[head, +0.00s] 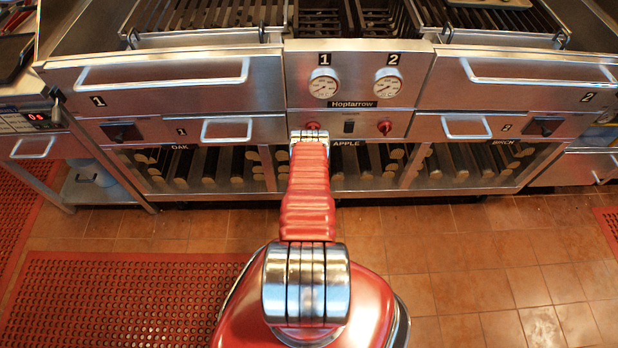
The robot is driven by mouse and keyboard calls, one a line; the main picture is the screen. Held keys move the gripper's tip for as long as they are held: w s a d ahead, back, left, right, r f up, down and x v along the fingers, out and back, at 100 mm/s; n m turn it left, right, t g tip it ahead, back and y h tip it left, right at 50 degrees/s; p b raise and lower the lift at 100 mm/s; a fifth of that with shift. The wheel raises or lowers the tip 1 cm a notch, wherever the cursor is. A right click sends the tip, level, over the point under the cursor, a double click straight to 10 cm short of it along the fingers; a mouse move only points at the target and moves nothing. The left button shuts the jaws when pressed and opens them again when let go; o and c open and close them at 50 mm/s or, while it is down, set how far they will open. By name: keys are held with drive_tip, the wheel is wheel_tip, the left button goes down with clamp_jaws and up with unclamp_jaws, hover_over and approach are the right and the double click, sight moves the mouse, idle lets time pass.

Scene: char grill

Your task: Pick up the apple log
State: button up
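The apple logs (377,160) lie in the middle bay of the low rack under the grill, below the label "APPLE". Several dark logs point outward, with pale cut ends toward me. My red arm reaches forward from my body and covers the left part of this bay. Its far visible end is a silvery joint in front of the grill's middle panel. I cannot make out any gripper fingers there, nor anything held.
Oak logs (209,167) lie in the left bay and birch logs (461,162) in the right bay. Grill drawers (180,85) and gauges (324,83) are above the rack. A red perforated mat (110,300) lies at left. The tiled floor (480,265) is clear at right.

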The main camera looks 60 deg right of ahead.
drive_tip(key=shift+c, duration=0.5)
drive_tip(key=c, duration=1.4)
drive_tip(key=shift+c, duration=0.2)
drive_tip(key=shift+r, duration=0.15)
drive_tip(key=shift+r, duration=4.9)
